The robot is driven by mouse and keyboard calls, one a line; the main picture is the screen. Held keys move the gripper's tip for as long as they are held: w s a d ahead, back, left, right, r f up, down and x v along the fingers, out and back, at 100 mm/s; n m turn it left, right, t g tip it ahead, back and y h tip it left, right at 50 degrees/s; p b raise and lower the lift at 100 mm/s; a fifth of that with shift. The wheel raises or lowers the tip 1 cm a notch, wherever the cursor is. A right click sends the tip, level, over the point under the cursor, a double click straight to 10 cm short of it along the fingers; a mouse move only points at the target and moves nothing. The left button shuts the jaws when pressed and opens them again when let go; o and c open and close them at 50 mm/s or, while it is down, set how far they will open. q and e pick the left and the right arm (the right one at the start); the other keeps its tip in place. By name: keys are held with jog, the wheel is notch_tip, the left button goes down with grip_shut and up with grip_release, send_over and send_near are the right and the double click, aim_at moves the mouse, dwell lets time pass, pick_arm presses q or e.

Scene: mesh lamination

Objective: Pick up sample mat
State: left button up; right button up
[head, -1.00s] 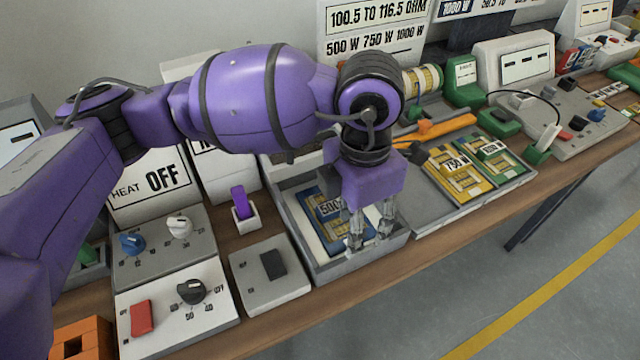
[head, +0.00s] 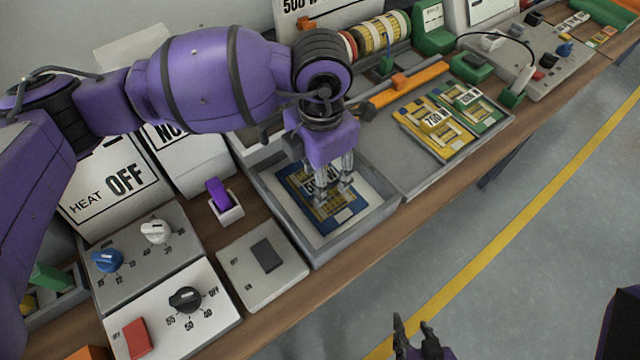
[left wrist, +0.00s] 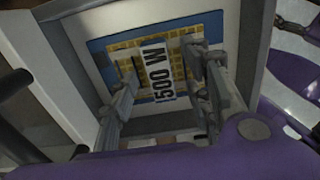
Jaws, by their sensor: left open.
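A blue mat with a yellow grid and a 500 W label (head: 300,192) lies on a white sheet in a grey tray (head: 316,250). The left wrist view shows the same mat (left wrist: 125,46) with its label between my fingers. My left gripper (head: 334,195) points down over the right part of this mat. Its fingers are apart with nothing held; whether the tips touch the mat is unclear. Yellow 750 W (head: 420,132) and green (head: 487,118) mats lie on a grey panel to the right. My right gripper (head: 414,335) shows partly at the bottom edge, away from the table.
Control boxes with knobs (head: 184,300) and a flat switch box (head: 262,270) stand left of the tray. A purple rocker in a white holder (head: 224,205) is close by. An orange bar (head: 400,88) and a striped roll (head: 380,35) lie behind. Floor is open at the right.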

pick_arm(q)
jog(key=shift+f, duration=0.7)
jog(key=shift+a, duration=0.1)
grip_shut()
jog(key=shift+r, duration=0.2)
